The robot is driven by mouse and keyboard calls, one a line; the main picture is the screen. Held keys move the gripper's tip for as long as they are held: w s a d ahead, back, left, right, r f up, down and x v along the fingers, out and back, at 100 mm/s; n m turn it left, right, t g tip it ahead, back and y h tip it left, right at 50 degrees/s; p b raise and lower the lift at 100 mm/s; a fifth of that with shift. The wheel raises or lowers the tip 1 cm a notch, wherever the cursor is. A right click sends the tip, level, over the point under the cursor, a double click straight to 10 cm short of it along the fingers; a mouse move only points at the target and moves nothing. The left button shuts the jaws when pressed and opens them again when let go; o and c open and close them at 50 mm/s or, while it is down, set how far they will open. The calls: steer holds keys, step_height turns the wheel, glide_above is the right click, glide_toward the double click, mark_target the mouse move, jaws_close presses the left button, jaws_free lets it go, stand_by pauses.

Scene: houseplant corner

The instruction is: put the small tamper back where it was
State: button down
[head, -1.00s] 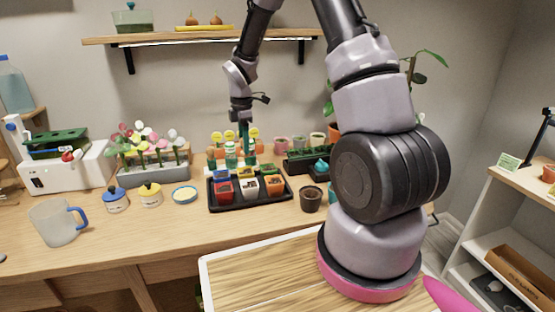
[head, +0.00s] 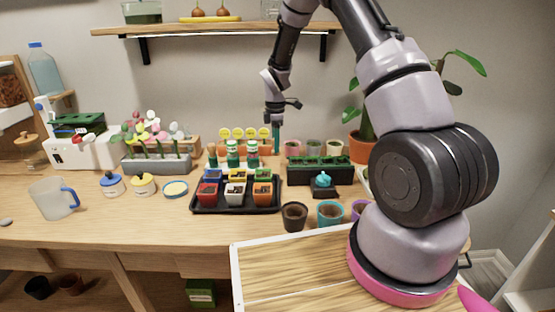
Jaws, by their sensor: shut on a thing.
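My gripper (head: 275,118) is above the back of the bench and points down. It is shut on a slim teal thing, which I take to be the small tamper (head: 276,138). The tamper hangs upright and looks clear of the bench, behind the black tray's right end and left of the black planter box. Its lower end is small in the picture, so I cannot tell what is right under it. A teal-topped piece (head: 323,181) sits on a dark block in front of the planter box.
The black tray (head: 235,209) holds several coloured pots. Green-capped bottles (head: 232,155) and yellow-labelled pots stand behind it. The long black planter box (head: 318,168) is to the right, with loose pots (head: 294,216) in front. A shelf (head: 215,29) hangs above.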

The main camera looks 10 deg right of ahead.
steer(key=shift+f, duration=2.7)
steer(key=shift+f, duration=0.15)
steer(key=c, duration=0.5)
jaws_free()
step_height(320, 180, up, 12)
steer(key=shift+r, duration=0.2)
steer(key=shift+s, duration=0.15)
